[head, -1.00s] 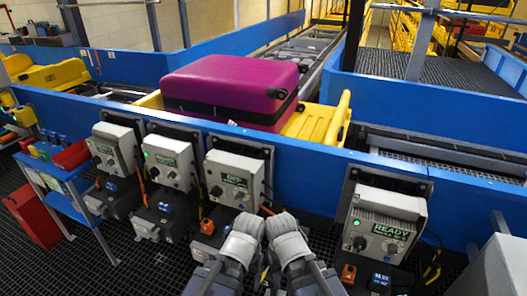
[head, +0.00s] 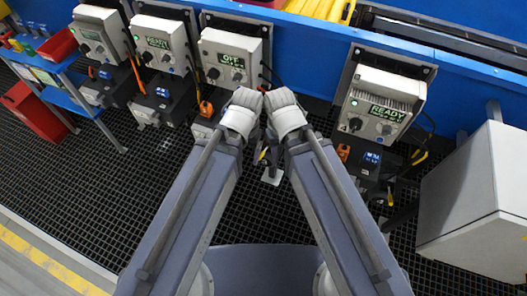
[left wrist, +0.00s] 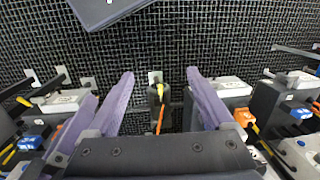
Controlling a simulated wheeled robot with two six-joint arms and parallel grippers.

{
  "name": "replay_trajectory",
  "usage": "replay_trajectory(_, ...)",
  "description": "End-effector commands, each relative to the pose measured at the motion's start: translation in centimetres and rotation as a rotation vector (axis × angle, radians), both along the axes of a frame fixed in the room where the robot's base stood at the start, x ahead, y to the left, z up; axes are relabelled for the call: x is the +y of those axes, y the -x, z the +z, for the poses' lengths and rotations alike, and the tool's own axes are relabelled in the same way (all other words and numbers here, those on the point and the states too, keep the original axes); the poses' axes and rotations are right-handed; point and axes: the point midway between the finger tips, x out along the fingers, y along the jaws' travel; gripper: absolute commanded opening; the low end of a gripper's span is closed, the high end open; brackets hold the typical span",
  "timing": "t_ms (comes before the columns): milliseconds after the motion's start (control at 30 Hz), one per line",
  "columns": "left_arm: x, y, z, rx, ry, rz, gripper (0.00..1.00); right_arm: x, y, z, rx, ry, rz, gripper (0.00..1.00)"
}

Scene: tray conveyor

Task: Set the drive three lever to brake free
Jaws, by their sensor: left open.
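Several drive units stand along the blue conveyor side. The third control box from the left (head: 232,58) has a display reading OFF; boxes beside it read READY. Which lever belongs to drive three cannot be read for certain. A dark post with a yellow tip (left wrist: 160,92) stands on a small white plate over the floor grating in the left wrist view. My left gripper (left wrist: 160,74) is open, its two fingers on either side of that post in the picture, with nothing held. My right gripper (head: 281,98) is beside the left one in the head view; its fingertips are hidden.
The rightmost READY box (head: 380,104) and a pale cabinet (head: 472,195) stand to the right. A blue cart (head: 72,85) and a red bin (head: 38,110) are at the left. The black floor grating (head: 110,185) is open on the left.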

Motion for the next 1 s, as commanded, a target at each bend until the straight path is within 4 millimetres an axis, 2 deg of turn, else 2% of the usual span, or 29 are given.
replay_trajectory(33, 0.0, 0.0, 0.0, 0.0, 0.0, 0.0, 0.81, 0.0, 0.0, 0.0, 0.0, 0.0, 0.0, 0.5)
replay_trajectory(133, -0.1, -0.5, -0.7, -0.005, 0.008, 0.001, 0.7, 0.0, 0.0, -0.6, 0.0, 0.0, 0.0, 0.5)
replay_trajectory(267, -0.6, -2.4, -3.1, -0.023, 0.048, 0.006, 0.55, 0.0, 0.0, -3.0, 0.0, 0.0, 0.0, 0.5)
replay_trajectory(500, -1.6, -9.0, -9.3, -0.104, 0.181, 0.023, 0.28, 0.0, 0.0, -9.3, 0.0, 0.0, 0.0, 0.5)
replay_trajectory(733, -1.8, -14.6, -13.3, -0.187, 0.289, 0.045, 0.02, 0.0, 0.0, -13.8, 0.0, 0.0, 0.001, 0.5)
replay_trajectory(900, -1.7, -17.1, -14.8, -0.23, 0.336, 0.056, 0.0, 0.0, 0.0, -15.7, 0.0, 0.0, 0.001, 0.5)
replay_trajectory(1000, -1.6, -17.9, -15.1, -0.244, 0.351, 0.061, 0.0, 0.0, 0.0, -16.1, 0.0, 0.0, 0.001, 0.5)
